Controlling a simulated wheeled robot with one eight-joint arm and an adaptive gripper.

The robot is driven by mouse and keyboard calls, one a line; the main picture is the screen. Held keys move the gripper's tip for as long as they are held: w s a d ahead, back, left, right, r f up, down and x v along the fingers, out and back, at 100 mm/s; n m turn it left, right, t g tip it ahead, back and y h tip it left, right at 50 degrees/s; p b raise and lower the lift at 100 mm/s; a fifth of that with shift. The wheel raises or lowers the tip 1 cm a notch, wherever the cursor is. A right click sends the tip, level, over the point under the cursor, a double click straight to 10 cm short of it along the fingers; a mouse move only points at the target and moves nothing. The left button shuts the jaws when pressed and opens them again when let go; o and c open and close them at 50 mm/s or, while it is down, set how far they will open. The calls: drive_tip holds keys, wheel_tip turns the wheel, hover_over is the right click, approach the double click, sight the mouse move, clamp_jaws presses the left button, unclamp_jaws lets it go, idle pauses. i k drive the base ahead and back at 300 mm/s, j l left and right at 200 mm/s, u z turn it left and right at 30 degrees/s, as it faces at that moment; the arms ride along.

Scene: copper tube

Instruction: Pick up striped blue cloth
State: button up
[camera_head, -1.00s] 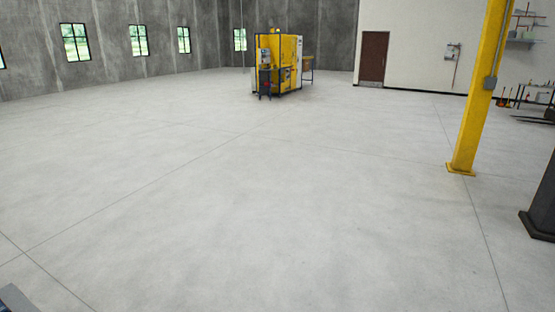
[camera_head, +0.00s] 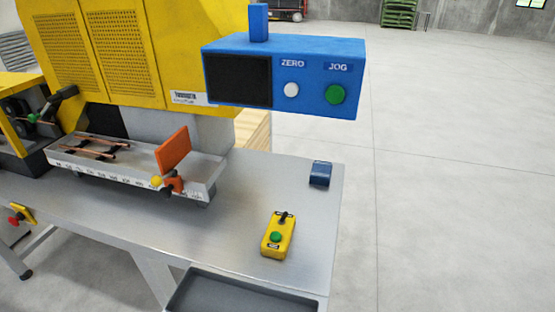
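A small folded blue cloth (camera_head: 320,174) lies on the right part of the grey metal bench top (camera_head: 255,210), near its right edge. A lighter line shows along its top; at this size I cannot make out stripes clearly. Nothing touches it. My gripper is not in view.
A yellow control box (camera_head: 278,235) with a green button stands on the bench in front of the cloth. A blue panel (camera_head: 240,80) overhangs the bench. A measuring tray (camera_head: 120,168) with copper tubes lies left. A dark tray (camera_head: 240,292) sits below the front edge. Open floor (camera_head: 450,180) lies right.

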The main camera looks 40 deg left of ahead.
sight(321, 171)
drive_tip(key=i+u, duration=0.3)
drive_tip(key=u, duration=0.15)
drive_tip(key=i+u, duration=0.45)
drive_tip(key=i+l+u, duration=0.15)
drive_tip(key=u, duration=0.25)
drive_tip(key=i+l+u, duration=0.25)
drive_tip(key=u, duration=0.2)
drive_tip(key=i+l+u, duration=0.2)
drive_tip(key=l+u, duration=0.25)
drive_tip(key=i+l+u, duration=0.15)
drive_tip(key=l, duration=0.3)
drive_tip(key=l+u, duration=0.15)
drive_tip(key=l, duration=0.25)
drive_tip(key=i+l+u, duration=0.1)
drive_tip(key=l, duration=0.35)
